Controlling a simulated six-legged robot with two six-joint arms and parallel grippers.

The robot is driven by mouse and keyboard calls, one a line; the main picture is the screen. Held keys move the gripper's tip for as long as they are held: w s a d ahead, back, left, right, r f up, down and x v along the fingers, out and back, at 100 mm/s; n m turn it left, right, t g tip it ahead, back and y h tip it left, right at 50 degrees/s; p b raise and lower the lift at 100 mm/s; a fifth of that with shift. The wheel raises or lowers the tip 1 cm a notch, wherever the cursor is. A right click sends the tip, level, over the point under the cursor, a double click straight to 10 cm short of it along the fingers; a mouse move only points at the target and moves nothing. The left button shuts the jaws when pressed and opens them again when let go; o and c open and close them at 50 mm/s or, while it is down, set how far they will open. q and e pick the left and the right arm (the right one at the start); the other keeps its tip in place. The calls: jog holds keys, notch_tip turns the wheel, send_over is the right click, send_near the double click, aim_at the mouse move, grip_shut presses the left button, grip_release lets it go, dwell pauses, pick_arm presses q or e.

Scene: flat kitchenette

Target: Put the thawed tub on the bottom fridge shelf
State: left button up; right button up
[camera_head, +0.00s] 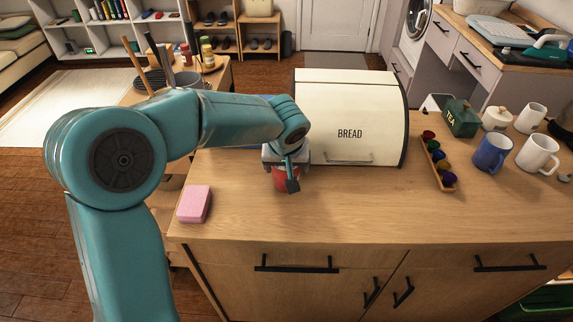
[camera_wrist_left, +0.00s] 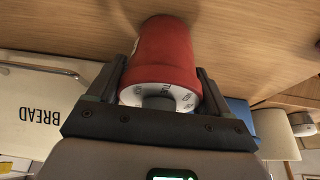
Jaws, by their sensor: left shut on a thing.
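My left gripper (camera_head: 286,172) is shut on a red round thing (camera_head: 280,182) in front of the bread bin. In the left wrist view it is a red cylinder (camera_wrist_left: 160,50) between the two fingers, with a white marked ring and a grey knob at its near end, like a kitchen timer. I cannot tell whether it touches the counter. I see nothing that is clearly a thawed tub, and no fridge or fridge shelf shows. My right gripper is not in view.
A cream bread bin (camera_head: 350,108) stands right behind my left gripper. A pink sponge (camera_head: 194,204) lies at the counter's left edge. A pod tray (camera_head: 436,165), a green tea tin (camera_head: 461,118) and mugs (camera_head: 491,152) stand right. The counter's front middle (camera_head: 350,210) is bare.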

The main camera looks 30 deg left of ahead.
pick_arm(q)
jog(key=shift+d, duration=0.1)
jog(key=shift+f, duration=0.1)
jog(key=o, duration=1.2)
